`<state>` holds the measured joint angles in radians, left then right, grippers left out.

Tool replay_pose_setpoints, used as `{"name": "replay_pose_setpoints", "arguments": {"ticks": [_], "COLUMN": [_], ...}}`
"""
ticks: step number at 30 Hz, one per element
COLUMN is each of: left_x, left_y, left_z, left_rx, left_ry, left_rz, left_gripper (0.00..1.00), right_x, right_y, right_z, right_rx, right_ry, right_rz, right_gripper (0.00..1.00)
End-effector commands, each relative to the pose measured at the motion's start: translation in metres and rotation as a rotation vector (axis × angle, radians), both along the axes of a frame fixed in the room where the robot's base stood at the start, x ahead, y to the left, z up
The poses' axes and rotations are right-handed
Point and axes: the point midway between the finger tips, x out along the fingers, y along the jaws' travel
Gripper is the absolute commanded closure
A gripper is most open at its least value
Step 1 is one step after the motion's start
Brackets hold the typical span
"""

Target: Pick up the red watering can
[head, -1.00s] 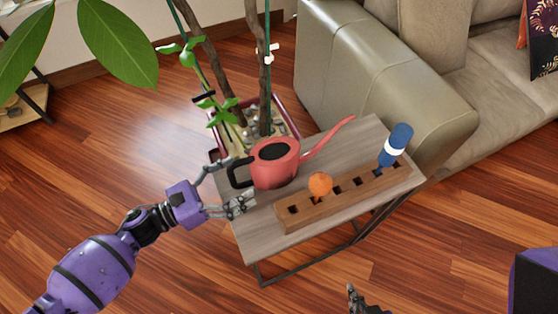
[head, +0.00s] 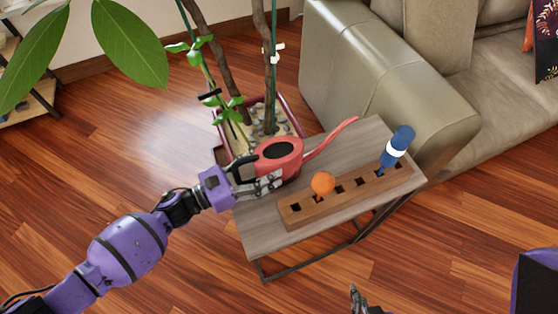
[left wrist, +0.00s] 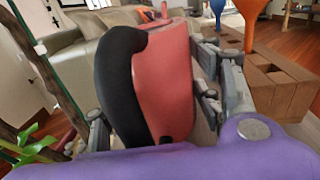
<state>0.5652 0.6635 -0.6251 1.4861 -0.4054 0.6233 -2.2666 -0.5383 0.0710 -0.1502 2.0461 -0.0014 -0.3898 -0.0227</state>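The red watering can (head: 279,155), with a black handle (head: 243,168) and a long spout, stands upright on the small wooden table (head: 262,232). My left gripper (head: 260,172) is at its handle side. In the left wrist view the black handle (left wrist: 120,85) and red body (left wrist: 165,80) lie between my two spread fingers, which look open. One finger is on each side of the can; whether they touch it is unclear. My right gripper (head: 357,298) shows only partly at the bottom edge of the head view, so its opening cannot be judged.
A potted plant (head: 268,120) is behind the can. A sofa (head: 390,80) stands beyond the table.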

Motion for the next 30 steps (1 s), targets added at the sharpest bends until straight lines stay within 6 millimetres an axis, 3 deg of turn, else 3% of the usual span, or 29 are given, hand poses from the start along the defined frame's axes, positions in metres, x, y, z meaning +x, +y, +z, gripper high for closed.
{"name": "replay_pose_setpoints", "arguments": {"ticks": [1, 5, 14, 24, 30], "left_x": [0.000, 0.000, 0.000, 0.000, 0.000], "left_y": [0.000, 0.000, 0.000, 0.000, 0.000], "left_z": [0.000, 0.000, 0.007, 0.068, 0.095], "left_rx": [0.000, 0.000, -0.004, -0.003, -0.003], "left_ry": [0.000, 0.000, -0.003, -0.007, -0.005], "left_rz": [0.000, 0.000, -0.002, -0.003, -0.002], "left_gripper": [0.55, 0.72, 0.72, 0.72, 0.72], "right_x": [0.002, 0.006, 0.008, 0.005, 0.001], "right_y": [0.000, 0.001, 0.001, 0.000, -0.001], "right_z": [0.001, 0.002, 0.003, 0.009, 0.009], "right_rx": [0.000, 0.001, 0.001, 0.000, -0.002], "right_ry": [-0.003, -0.010, -0.015, -0.012, -0.005], "right_rz": [0.001, 0.002, 0.003, 0.000, -0.002], "right_gripper": [1.00, 1.00, 1.00, 1.00, 1.00]}}
